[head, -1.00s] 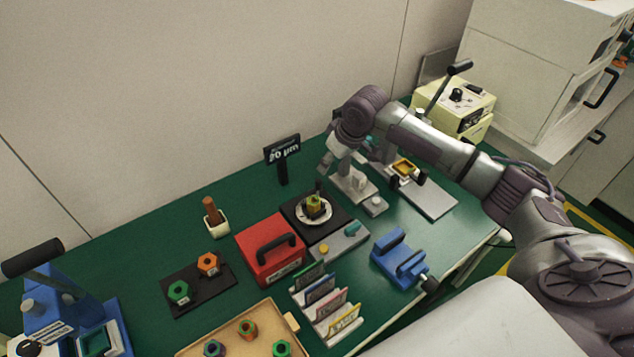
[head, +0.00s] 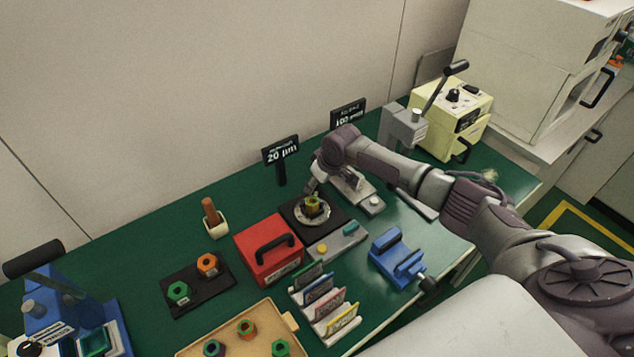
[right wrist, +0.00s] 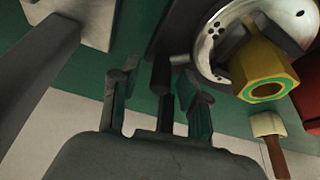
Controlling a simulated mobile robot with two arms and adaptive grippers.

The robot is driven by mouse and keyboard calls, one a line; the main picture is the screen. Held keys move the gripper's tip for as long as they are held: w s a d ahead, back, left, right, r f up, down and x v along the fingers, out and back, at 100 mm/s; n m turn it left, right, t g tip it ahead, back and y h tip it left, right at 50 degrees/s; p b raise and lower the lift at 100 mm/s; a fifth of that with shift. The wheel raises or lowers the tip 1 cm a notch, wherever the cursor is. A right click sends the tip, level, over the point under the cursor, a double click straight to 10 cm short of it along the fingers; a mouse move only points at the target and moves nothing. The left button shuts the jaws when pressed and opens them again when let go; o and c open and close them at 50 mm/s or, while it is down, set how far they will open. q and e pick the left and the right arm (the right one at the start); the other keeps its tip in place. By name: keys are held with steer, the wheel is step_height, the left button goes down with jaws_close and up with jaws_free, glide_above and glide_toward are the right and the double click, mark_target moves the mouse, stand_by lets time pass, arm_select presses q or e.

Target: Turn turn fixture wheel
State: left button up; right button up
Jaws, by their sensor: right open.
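The turn fixture has a round metal wheel (head: 301,220) on a black base (head: 290,206), with a yellow hexagonal piece (head: 313,203) at its centre. In the right wrist view the bright wheel (right wrist: 212,45) and the yellow hex piece (right wrist: 262,75), with a green ring in its end face, are close at the upper right. My right gripper (head: 311,184) is just behind the fixture in the head view. In the right wrist view its fingers (right wrist: 158,85) are apart and empty, beside the wheel; I see no contact. My left gripper is not in view.
A red box (head: 268,250) stands left of the fixture, with a grey control block (head: 336,243) in front. A 20 µm sign (head: 281,152) stands behind. A blue vise (head: 398,258) is to the right.

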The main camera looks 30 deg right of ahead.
jaws_close()
steer(key=shift+s, duration=0.1)
